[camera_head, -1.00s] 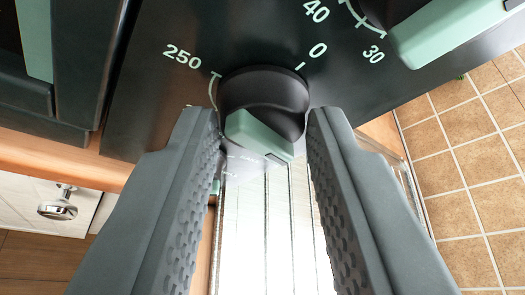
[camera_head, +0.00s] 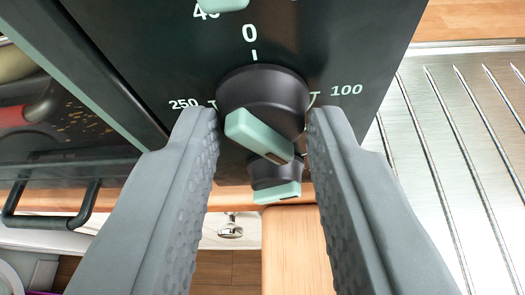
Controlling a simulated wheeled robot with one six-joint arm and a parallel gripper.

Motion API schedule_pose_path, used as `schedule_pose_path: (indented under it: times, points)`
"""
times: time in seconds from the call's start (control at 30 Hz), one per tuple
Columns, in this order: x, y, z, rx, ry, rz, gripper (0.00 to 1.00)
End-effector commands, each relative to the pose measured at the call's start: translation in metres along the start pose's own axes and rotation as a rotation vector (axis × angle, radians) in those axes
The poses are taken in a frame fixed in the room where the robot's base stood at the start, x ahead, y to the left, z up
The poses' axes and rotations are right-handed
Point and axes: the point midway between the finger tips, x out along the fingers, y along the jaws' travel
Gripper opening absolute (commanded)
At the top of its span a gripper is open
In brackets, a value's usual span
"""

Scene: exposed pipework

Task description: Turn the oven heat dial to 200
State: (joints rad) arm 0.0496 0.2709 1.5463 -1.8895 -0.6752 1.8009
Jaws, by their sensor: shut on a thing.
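The oven heat dial (camera_head: 262,90) is a round black knob with a pale green grip bar (camera_head: 258,135), on a black panel (camera_head: 325,40). Printed around it are 0 at the top, 250 at the left and 100 at the right. The 200 mark is not visible, hidden behind the dial or my fingers. The bar slants from upper left to lower right, with a dark mark at its lower right end. My gripper (camera_head: 264,122) is shut on the dial, one grey finger on each side.
A second black and green dial (camera_head: 277,182) sits just below, partly hidden by the held one. Another green grip (camera_head: 222,4) shows at the top edge. An oven handle (camera_head: 55,210) is at left, a ribbed metal drainboard (camera_head: 450,130) at right.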

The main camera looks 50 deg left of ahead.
Motion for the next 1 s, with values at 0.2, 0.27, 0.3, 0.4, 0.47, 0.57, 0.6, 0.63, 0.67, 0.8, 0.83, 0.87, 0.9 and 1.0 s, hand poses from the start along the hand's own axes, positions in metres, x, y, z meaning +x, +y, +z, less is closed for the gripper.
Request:
schedule_pose_path:
  times: [0.2,0.27,0.3,0.4,0.47,0.57,0.6,0.63,0.67,0.8,0.83,0.87,0.9,1.0]
  points:
    - [0.0006,0.0042,0.0018,0.189,-0.001,-0.077,0.06]
    - [0.0006,0.0046,0.0015,0.243,0.0,-0.099,0.06]
    - [0.0007,0.0049,0.0014,0.278,0.0,-0.113,0.06]
    - [0.0012,0.0059,0.0018,0.366,0.0,-0.15,0.06]
    - [0.0013,0.0066,0.0023,0.418,-0.001,-0.172,0.06]
    - [0.0011,0.0077,0.0026,0.506,0.0,-0.207,0.06]
    - [0.001,0.0079,0.0027,0.541,0.0,-0.223,0.06]
    - [0.0011,0.0081,0.0027,0.566,0.001,-0.233,0.06]
    - [0.0012,0.0084,0.003,0.592,0.0,-0.243,0.06]
    - [0.002,0.0091,0.0041,0.704,0.0,-0.291,0.06]
    - [0.0022,0.0091,0.0042,0.728,0.0,-0.301,0.06]
    - [0.0023,0.0094,0.0045,0.748,0.0,-0.309,0.06]
    - [0.0024,0.0096,0.0046,0.776,0.0,-0.32,0.06]
    - [0.0023,0.0098,0.0048,0.837,0.0,-0.346,0.06]
